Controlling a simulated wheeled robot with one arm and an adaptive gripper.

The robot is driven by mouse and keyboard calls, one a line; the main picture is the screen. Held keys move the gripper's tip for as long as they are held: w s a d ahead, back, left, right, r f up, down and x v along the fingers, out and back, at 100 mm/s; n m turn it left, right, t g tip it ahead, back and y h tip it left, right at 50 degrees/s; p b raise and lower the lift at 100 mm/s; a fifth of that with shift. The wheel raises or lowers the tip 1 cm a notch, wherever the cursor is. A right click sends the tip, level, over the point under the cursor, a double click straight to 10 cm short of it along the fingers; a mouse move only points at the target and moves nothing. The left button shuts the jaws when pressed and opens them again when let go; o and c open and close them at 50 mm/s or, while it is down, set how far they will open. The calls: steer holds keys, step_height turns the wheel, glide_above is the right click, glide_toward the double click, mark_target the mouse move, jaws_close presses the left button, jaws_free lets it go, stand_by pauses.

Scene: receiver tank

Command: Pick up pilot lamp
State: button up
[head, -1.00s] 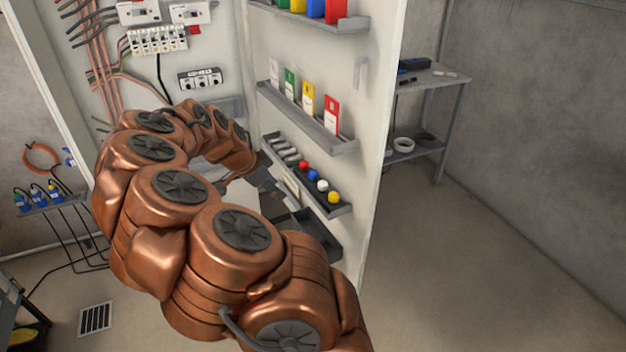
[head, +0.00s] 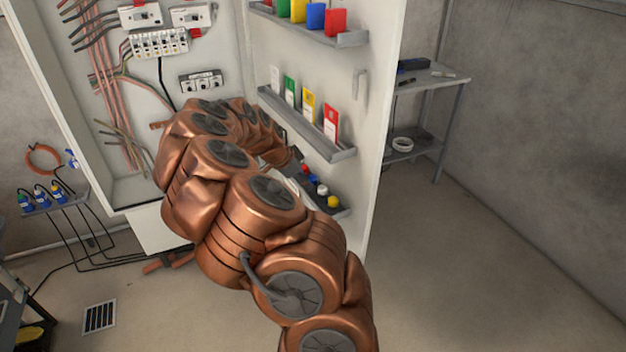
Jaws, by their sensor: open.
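Several small round caps, likely the pilot lamps, sit in a row on the lower door shelf (head: 343,213). I see a red lamp (head: 305,168), a blue lamp (head: 313,178), a white lamp (head: 322,190) and a yellow lamp (head: 334,201). My gripper (head: 296,156) is at the far end of my copper arm, beside the red end of the row. Only a small dark part of it shows, and my arm hides the rest. It is open, and I see nothing held in it. The left part of this shelf is hidden behind my arm.
The open cabinet door also bears a middle shelf (head: 341,155) with coloured tags and an upper shelf (head: 352,39) with coloured boxes. Breakers (head: 159,43) and wires fill the cabinet at left. A grey side table (head: 436,75) stands behind the door. The floor at right is clear.

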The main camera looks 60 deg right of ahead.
mark_target(312, 177)
steer(key=d, duration=0.1)
steer(key=s+d+p, duration=0.1)
steer(key=d, duration=0.1)
steer(key=shift+d+f+p, duration=0.15)
steer(key=shift+f+p, duration=0.25)
steer(key=shift+f, duration=0.1)
steer(key=c, duration=0.7)
steer(key=shift+c, duration=0.2)
